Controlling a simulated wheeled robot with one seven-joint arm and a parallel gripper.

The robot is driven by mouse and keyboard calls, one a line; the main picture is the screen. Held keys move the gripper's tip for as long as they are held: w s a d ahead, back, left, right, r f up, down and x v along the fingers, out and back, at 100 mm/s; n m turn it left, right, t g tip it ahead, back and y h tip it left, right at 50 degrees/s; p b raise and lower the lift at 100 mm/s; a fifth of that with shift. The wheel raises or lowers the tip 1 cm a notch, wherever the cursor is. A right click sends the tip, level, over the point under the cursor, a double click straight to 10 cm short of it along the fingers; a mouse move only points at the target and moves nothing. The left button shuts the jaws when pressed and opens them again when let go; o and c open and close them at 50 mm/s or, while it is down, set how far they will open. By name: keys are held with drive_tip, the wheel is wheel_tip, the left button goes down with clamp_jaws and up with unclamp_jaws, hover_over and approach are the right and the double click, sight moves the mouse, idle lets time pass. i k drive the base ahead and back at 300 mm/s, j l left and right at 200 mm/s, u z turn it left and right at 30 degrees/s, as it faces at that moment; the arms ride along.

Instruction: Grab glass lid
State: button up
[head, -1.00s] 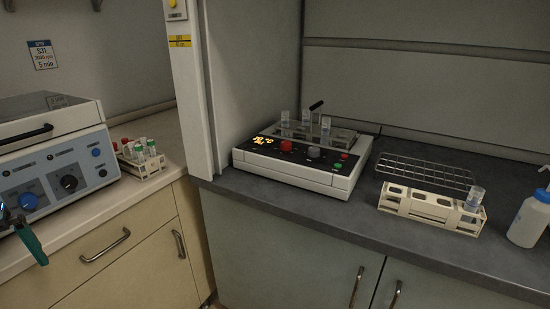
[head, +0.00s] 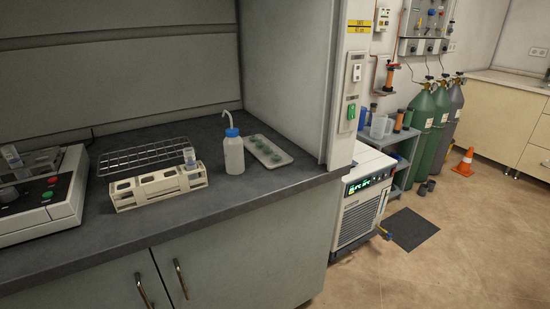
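A white tray (head: 289,157) lies on the dark worktop behind the wash bottle. Several round, greenish, clear-looking pieces (head: 263,147) sit in it. They may be glass lids, but they are too small to tell. My gripper is not in view.
A wash bottle (head: 234,156) with a blue cap stands in front of the tray. To its left are a cream rack (head: 150,194) holding one small cup (head: 190,158), a wire rack (head: 142,156) and a heating unit (head: 40,212).

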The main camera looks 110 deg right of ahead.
sight(276, 157)
drive_tip(key=k+l, duration=0.2)
drive_tip(key=l, duration=0.15)
drive_tip(key=k+l, duration=0.25)
drive_tip(key=l, duration=0.15)
drive_tip(key=k+l, duration=0.95)
drive_tip(key=k, duration=0.25)
drive_tip(key=k+l, duration=0.5)
drive_tip(key=k, duration=0.1)
